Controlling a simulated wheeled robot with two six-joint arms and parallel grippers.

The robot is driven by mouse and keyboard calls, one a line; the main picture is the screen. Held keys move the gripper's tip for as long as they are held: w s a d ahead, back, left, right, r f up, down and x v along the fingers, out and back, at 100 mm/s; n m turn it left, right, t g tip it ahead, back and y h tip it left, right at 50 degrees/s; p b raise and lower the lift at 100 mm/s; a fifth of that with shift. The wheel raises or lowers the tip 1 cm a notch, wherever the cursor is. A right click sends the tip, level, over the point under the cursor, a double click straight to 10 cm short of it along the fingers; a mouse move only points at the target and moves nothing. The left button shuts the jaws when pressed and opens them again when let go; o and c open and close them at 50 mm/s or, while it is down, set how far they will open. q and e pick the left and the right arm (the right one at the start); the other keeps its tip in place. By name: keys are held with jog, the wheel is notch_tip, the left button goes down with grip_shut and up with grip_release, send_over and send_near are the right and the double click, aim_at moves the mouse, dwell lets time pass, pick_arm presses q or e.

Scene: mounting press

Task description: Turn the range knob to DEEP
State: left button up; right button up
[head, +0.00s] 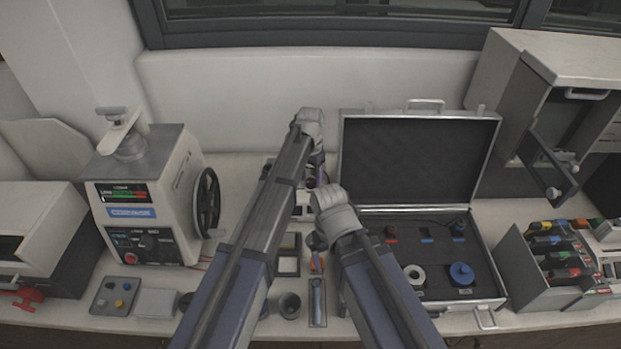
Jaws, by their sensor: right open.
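A white and grey machine (158,190) stands at the left of the bench, with a black handwheel (207,202) on its right side. Its front has a lit display (127,193) above a dark control panel (143,245) with small dark knobs and a red control near its lower left. The panel lettering is too small to read, so I cannot tell which knob is the range knob or where it points. My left gripper (316,178) is right of the handwheel, its fingers mostly hidden by the wrist. My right gripper (317,241) is lower, open, over the middle of the bench. Both are apart from the panel.
An open case (420,295) with foam and round parts lies right of my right arm. A button box (115,297) sits below the machine. Small cups and trays lie between my arms. A bin rack (520,275) and a cabinet with an open door (545,150) stand at right.

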aim_at(311, 181)
pick_arm(q)
notch_tip(311, 181, up, 8)
jog(key=p, duration=0.8)
jog(key=shift+f, duration=0.2)
notch_tip(311, 181, down, 8)
jog(key=b, duration=0.8)
jog(key=shift+r, duration=0.15)
jog(key=shift+r, duration=0.1)
